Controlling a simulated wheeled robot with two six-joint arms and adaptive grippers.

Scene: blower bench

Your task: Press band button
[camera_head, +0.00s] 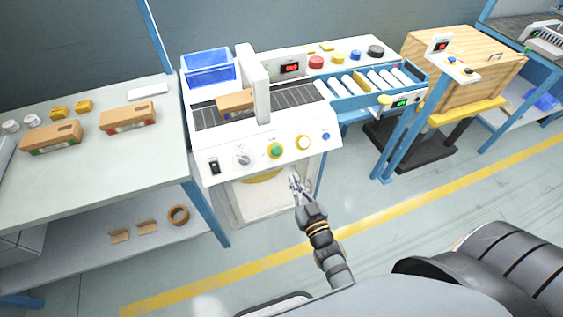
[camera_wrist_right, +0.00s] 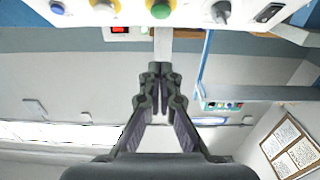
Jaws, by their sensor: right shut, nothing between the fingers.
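The white machine's sloped front panel (camera_head: 222,164) carries a round green button (camera_head: 276,150), a round yellow-and-white button (camera_head: 303,143), a small blue button (camera_head: 326,136), a grey knob (camera_head: 243,159) and a black rocker switch (camera_head: 214,167). No readable label shows which one is the band button. In the right wrist view the green button (camera_wrist_right: 160,9) and yellow button (camera_wrist_right: 103,5) show upside down at the top edge. My right gripper (camera_head: 295,182) is shut and empty, below and in front of the panel, apart from it. Its closed fingers also show in the right wrist view (camera_wrist_right: 158,72). My left gripper is out of view.
A brown box (camera_head: 235,102) sits on the machine's dark conveyor (camera_head: 292,96) by a white arch. A blue bin (camera_head: 209,75) stands behind. A workbench (camera_head: 90,160) with boxes is at left, a roller conveyor (camera_head: 345,99) at right. Open floor lies in front.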

